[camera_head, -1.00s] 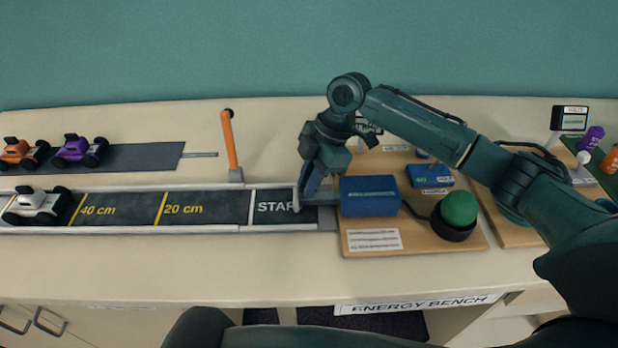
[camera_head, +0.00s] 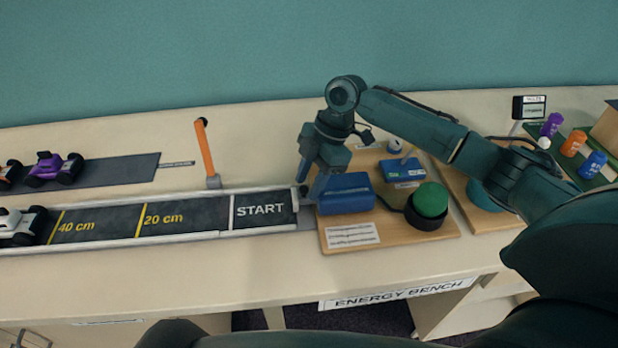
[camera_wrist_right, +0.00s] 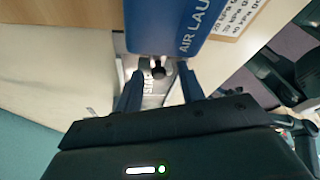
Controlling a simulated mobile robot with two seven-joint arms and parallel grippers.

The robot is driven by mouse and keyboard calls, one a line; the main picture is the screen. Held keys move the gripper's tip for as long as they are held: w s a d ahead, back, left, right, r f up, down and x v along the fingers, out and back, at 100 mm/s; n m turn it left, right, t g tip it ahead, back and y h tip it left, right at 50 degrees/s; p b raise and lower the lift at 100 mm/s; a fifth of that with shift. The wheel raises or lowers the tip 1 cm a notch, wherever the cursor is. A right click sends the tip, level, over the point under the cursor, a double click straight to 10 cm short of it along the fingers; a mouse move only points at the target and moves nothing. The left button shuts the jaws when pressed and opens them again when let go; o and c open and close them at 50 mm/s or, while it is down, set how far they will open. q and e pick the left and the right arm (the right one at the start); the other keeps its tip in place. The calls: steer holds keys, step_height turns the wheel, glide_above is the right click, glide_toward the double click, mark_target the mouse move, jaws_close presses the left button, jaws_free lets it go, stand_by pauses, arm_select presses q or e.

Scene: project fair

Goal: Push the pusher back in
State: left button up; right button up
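The blue air launcher (camera_head: 346,193) sits on a wooden board at the right end of the track. It also shows in the right wrist view (camera_wrist_right: 165,28). A dark knob, seemingly the pusher's end (camera_wrist_right: 158,72), shows between my right fingers in the wrist view, close to the launcher's face. My right gripper (camera_head: 312,192) is lowered at the launcher's left end, beside the START section. Its fingers (camera_wrist_right: 158,84) stand apart, with a visible gap around the knob. Contact with the pusher cannot be told. My left gripper is not in view.
The track (camera_head: 180,216) runs left from the launcher, with a white car (camera_head: 22,226) at its far left. An orange post (camera_head: 206,150) stands behind the track. A green button (camera_head: 431,200) is right of the launcher. The bench front is clear.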

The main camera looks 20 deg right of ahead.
steer(key=b+v, duration=0.1)
steer(key=v, duration=1.2)
stand_by(0.4)
